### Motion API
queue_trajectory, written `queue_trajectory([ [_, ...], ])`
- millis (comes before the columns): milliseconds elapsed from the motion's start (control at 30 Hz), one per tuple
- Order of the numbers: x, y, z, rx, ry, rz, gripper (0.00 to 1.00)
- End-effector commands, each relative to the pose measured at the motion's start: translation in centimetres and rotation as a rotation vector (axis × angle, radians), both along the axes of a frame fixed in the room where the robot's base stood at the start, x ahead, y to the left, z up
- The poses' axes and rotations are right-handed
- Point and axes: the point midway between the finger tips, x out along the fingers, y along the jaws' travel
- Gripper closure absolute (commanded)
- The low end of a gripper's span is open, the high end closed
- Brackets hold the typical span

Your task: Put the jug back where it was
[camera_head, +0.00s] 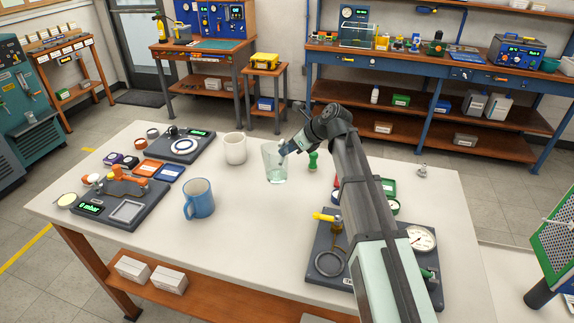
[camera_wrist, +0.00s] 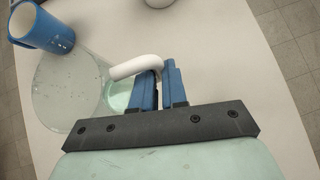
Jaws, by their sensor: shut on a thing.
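The clear glass jug (camera_head: 273,163) is upright near the middle of the white table, with a pale green tint low in it. It also shows in the wrist view (camera_wrist: 78,95), with a white curved handle (camera_wrist: 132,67). My gripper (camera_head: 289,147) reaches it from the right. In the wrist view, the blue fingers of my gripper (camera_wrist: 159,82) are shut on the jug's handle. I cannot tell whether the jug's base touches the table or hangs just above it.
A white mug (camera_head: 234,149) stands just left of the jug, and a blue mug (camera_head: 199,198) stands nearer the front. A green knobbed object (camera_head: 313,161) is close on the right. Instrument plates lie left (camera_head: 150,205) and right (camera_head: 325,240). The table's front middle is clear.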

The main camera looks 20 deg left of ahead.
Motion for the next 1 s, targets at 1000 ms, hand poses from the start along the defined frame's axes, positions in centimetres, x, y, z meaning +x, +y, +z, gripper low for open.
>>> queue_trajectory([
  [1000,0.0,0.0,-5.7,0.000,0.000,0.001,0.86],
])
